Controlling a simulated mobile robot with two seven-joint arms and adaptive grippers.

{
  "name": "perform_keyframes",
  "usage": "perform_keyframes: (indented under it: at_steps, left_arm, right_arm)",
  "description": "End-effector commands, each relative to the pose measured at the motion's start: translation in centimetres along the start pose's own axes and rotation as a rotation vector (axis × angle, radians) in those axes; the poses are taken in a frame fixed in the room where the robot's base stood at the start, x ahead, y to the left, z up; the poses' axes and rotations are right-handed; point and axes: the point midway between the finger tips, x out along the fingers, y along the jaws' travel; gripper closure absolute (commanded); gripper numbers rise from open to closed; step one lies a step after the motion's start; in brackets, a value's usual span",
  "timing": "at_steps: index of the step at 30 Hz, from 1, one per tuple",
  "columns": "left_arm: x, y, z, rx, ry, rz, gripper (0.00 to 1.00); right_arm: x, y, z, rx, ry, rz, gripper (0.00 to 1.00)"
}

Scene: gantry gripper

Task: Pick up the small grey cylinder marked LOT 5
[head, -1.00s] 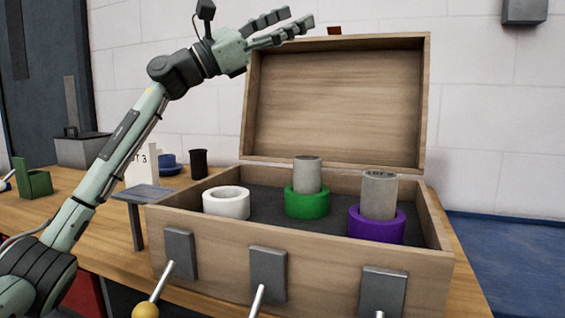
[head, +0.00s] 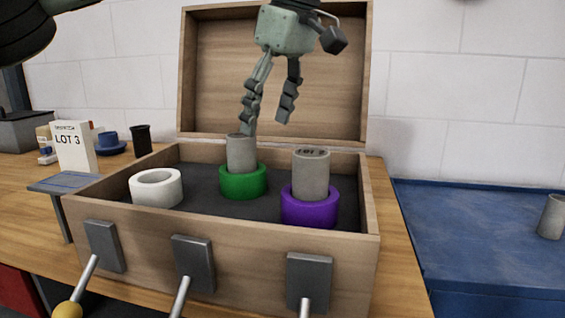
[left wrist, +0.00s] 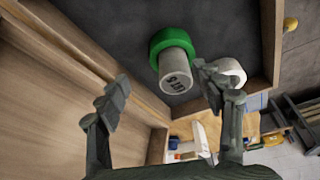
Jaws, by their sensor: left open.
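A small grey cylinder (head: 241,153) stands upright in a green ring (head: 243,185) inside the open wooden box. The left wrist view shows this cylinder (left wrist: 177,75) with dark marking on its end, too small to read surely. A second grey cylinder (head: 311,178) stands in a purple ring (head: 310,208); its top marking begins with LOT, the digit is unclear. My left gripper (head: 266,125) is open and empty, fingers pointing down just above the green-ring cylinder. One fingertip overlaps its top edge in the head view; contact cannot be told. My right gripper is not in view.
An empty white ring (head: 156,188) lies at the box's left. The wooden box (head: 140,237) has its lid (head: 325,85) raised behind the gripper. A LOT 3 card (head: 75,147) stands left. Another grey cylinder (head: 552,217) stands on the blue surface (head: 470,240) at right.

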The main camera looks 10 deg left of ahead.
Motion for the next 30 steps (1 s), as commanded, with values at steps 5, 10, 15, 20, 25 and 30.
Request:
perform_keyframes:
  at_steps: [5,10,15,20,25,30]
  left_arm:
    - [0.5,-1.8,-2.4,-0.074,0.082,-0.067,0.33]
    - [2.4,-1.9,-2.5,-0.073,0.081,-0.067,0.33]
    - [4.7,-2.2,-3.0,-0.072,0.081,-0.066,0.33]
    - [6.7,-2.4,-3.1,-0.071,0.08,-0.065,0.33]
    - [7.2,-2.3,-3.1,-0.072,0.079,-0.063,0.33]
    - [7.2,-2.3,-3.1,-0.071,0.079,-0.063,0.38]
  right_arm:
    - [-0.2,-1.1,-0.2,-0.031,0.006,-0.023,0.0]
    - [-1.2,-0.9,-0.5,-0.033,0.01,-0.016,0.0]
    - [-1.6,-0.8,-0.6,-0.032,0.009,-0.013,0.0]
    - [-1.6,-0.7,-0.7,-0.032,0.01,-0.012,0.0]
    - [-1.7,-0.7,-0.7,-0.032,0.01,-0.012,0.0]
    - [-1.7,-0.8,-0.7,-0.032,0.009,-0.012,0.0]
